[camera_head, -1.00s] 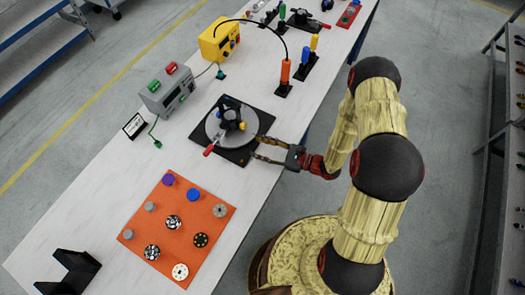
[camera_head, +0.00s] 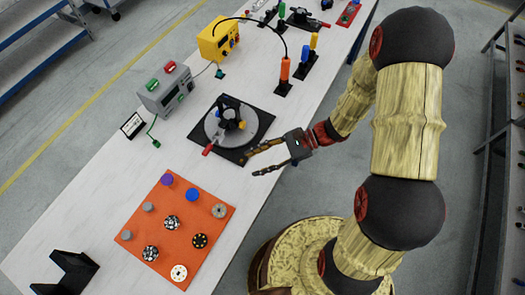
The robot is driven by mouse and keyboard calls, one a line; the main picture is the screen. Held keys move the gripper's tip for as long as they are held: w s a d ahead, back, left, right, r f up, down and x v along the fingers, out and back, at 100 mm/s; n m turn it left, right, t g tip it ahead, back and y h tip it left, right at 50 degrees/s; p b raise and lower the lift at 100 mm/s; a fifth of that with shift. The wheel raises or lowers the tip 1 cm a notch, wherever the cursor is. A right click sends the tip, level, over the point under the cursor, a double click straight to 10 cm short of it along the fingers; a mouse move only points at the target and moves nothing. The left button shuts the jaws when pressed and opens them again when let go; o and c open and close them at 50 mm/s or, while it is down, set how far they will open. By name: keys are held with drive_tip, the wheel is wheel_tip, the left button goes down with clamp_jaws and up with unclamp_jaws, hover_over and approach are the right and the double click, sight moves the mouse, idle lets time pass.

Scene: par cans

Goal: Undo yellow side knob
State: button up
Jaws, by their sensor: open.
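A black and dark-blue fixture (camera_head: 227,113) stands on a round grey plate (camera_head: 213,131) on a black square base (camera_head: 253,109). A small yellow knob (camera_head: 241,125) sticks out of the fixture's right side. A red-tipped handle (camera_head: 207,150) points to the front left of the plate. My gripper (camera_head: 252,164) is open and empty. Its fingers are near the lower right edge of the black base, apart from the yellow knob and to its lower right. Whether the fingers are over the base edge or the table is hard to tell.
An orange mat (camera_head: 150,190) with several discs and knobs lies in front. A grey box (camera_head: 165,90) and a yellow box (camera_head: 219,40) stand behind. An orange-handled tool (camera_head: 284,72) stands upright at the back right. White table (camera_head: 205,170) is bare between mat and base.

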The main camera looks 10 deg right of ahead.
drive_tip(key=s+d+r+n+h+b, duration=0.1)
drive_tip(key=r+n, duration=0.5)
drive_tip(key=r, duration=0.6)
drive_tip(key=shift+s+h+b, duration=0.7)
drive_tip(key=shift+s+h, duration=0.4)
drive_tip(key=shift+h, duration=0.8)
drive_tip(key=shift+d, duration=0.1)
